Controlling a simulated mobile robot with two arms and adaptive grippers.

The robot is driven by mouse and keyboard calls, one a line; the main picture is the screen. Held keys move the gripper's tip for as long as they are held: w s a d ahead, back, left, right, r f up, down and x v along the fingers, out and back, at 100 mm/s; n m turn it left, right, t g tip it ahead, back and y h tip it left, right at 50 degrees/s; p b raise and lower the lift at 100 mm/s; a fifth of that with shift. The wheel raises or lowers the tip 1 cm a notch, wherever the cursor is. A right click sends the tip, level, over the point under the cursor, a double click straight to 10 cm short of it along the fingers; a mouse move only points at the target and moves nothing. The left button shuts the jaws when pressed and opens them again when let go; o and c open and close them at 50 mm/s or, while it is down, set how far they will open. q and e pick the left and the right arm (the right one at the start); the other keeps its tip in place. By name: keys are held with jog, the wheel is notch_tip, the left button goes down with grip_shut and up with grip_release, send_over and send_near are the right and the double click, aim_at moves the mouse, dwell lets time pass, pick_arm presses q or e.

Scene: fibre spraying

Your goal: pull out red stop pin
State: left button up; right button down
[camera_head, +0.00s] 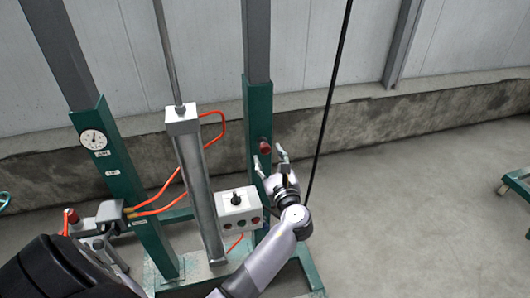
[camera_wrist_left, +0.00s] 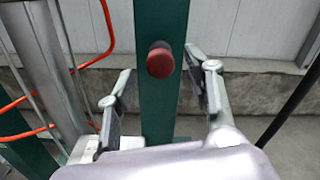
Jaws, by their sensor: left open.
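The red stop pin (camera_head: 265,147) has a round red knob and sticks out of the front of the green right-hand post (camera_head: 258,115). In the left wrist view the pin (camera_wrist_left: 160,62) shows near the top middle, against the green post (camera_wrist_left: 160,110). My left gripper (camera_head: 268,157) is open and empty just in front of the post. In the left wrist view its two fingers (camera_wrist_left: 160,80) stand apart on either side of the post, with the pin between and slightly beyond their tips. No contact with the pin shows. My right gripper is not in view.
A grey metal cylinder (camera_head: 200,185) stands left of the post. A white control box (camera_head: 239,210) with buttons and a black lever sits close to my left wrist. Orange hoses (camera_head: 160,200) run at the left. A black cable (camera_head: 331,90) hangs right of the gripper.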

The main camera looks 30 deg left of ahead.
aim_at(266, 152)
pick_arm(q)
jog(key=b+x, duration=0.1)
jog(key=x, duration=0.3)
jog(key=shift+w+a, duration=0.25)
jog(key=shift+a, duration=0.05)
grip_shut()
dwell(0.4)
